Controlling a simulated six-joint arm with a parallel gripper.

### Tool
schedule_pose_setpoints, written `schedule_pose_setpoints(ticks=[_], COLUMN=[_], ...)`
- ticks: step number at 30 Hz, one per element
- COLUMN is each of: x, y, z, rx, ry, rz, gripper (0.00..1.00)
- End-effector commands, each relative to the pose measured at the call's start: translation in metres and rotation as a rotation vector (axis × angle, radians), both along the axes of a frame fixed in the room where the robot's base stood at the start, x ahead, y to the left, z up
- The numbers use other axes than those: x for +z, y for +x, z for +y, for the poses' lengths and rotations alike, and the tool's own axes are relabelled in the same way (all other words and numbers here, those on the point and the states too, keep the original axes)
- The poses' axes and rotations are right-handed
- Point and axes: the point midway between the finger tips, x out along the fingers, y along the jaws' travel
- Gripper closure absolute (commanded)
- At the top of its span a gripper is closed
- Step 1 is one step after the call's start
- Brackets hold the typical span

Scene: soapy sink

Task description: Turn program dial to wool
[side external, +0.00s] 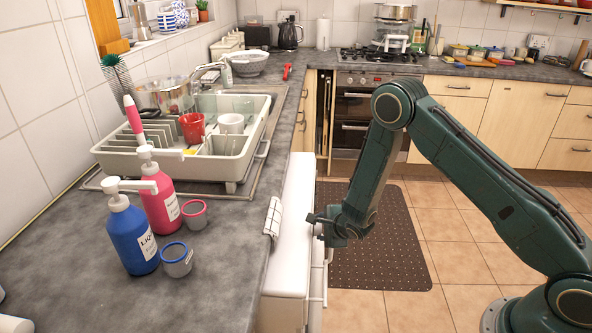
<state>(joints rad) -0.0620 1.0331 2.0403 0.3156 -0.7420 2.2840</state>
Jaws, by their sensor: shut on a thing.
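A white appliance (292,235) stands under the worktop, its front seen at a steep angle. My gripper (313,221) is at the upper part of this front, pointing left into it. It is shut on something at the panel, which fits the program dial. The dial itself is hidden by the fingers and the steep angle. Its markings, including wool, cannot be read.
The floor right of the appliance, with a brown mat (385,262), is clear.

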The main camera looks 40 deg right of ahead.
Motion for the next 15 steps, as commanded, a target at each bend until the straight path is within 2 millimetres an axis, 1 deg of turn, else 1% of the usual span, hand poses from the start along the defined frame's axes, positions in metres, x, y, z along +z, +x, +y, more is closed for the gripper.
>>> schedule_pose_setpoints(ticks=[6, 15], x=[-0.0020, -0.0018], y=[-0.0013, -0.0012], z=[0.0018, 0.0012], rx=[0.002, 0.000], ry=[-0.050, -0.080], rz=[-0.047, -0.079], gripper=[0.76, 0.76])
